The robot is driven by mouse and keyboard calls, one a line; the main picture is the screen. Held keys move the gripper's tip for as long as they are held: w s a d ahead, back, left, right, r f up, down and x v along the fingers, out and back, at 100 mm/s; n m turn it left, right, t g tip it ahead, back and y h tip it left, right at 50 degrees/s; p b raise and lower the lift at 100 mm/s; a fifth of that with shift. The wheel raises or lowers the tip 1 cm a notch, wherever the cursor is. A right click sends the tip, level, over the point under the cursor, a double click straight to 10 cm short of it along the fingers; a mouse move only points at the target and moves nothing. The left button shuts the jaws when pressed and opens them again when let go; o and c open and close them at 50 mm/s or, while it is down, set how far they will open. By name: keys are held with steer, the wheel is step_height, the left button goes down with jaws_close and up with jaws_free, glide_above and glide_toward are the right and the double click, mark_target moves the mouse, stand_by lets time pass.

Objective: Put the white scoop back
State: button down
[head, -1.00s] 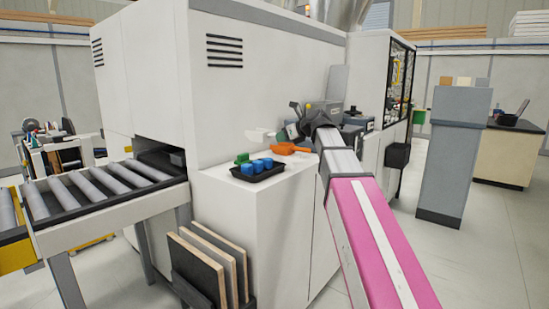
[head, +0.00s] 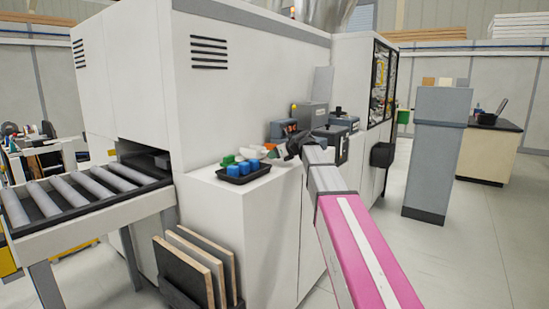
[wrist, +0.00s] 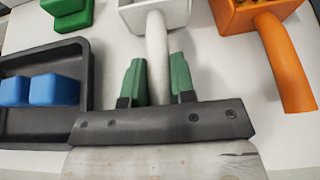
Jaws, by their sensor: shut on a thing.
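The white scoop (wrist: 157,20) shows at the top of the wrist view, with its handle pointing back toward me. My gripper (wrist: 159,76) has its green fingers on either side of that handle and is shut on it. I cannot tell whether the scoop touches the counter.
A black tray (wrist: 84,75) with blue pieces (wrist: 55,90) is near the left finger.

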steer(key=shift+f, duration=0.45)
steer(key=shift+f, duration=0.1)
steer(key=c, duration=1)
jaws_free()
steer(key=shift+o, duration=0.2)
steer(key=v, duration=1.2)
